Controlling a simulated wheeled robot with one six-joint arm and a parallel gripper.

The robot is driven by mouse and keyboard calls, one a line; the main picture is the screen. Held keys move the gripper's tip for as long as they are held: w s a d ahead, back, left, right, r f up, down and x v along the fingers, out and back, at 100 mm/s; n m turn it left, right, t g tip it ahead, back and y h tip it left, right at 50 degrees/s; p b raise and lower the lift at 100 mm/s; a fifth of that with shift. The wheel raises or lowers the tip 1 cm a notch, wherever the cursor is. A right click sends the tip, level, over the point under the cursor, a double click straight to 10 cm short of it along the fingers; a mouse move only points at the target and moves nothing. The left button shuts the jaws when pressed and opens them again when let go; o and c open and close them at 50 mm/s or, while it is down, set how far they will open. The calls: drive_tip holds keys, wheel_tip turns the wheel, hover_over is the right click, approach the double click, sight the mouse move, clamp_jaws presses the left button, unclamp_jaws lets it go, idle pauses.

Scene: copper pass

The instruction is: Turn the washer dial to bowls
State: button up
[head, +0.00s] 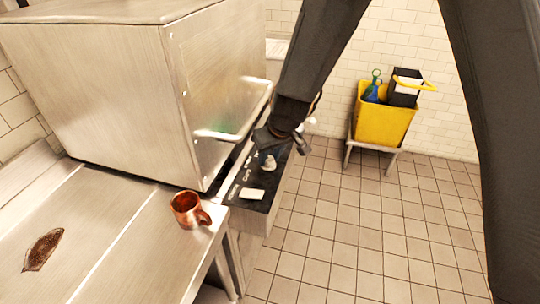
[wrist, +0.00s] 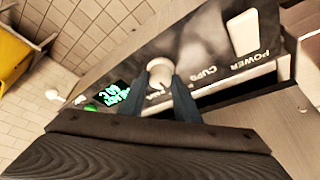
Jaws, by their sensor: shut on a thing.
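The washer dial (wrist: 160,68) is a pale round knob on the dark control panel (wrist: 205,40). In the wrist view my gripper (wrist: 162,84) has its two dark fingers closed on either side of the dial. In the head view my gripper (head: 268,148) reaches down to the panel, with the pale dial (head: 270,172) just below it. The words POWER and CUPS are readable on the panel. Another label beside the dial is partly hidden by the fingers, and I cannot tell which label the dial points to.
A white power switch (head: 252,193) sits on the panel, and a green lit display (wrist: 115,93) is beside the dial. The steel washer hood (head: 110,90) has a bar handle (head: 240,122). A copper mug (head: 187,210) stands on the counter. A yellow mop bucket (head: 382,122) is at the back.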

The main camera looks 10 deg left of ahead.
drive_tip(key=o, duration=1)
drive_tip(key=shift+o, duration=0.2)
drive_tip(key=v, duration=0.7)
drive_tip(key=shift+r, duration=0.35)
drive_tip(key=shift+s, duration=0.15)
drive_tip(key=s+d+m+g+h+b, duration=0.1)
drive_tip(key=s+d+m, duration=0.3)
drive_tip(key=d, duration=1.1)
drive_tip(key=s+d+f+m+g+h+b, duration=0.1)
drive_tip(key=s+d+m, duration=0.3)
drive_tip(key=s+d, duration=0.5)
drive_tip(key=d+h, duration=0.1)
drive_tip(key=d, duration=0.5)
drive_tip(key=shift+d+b, duration=0.3)
drive_tip(key=shift+b, duration=0.1)
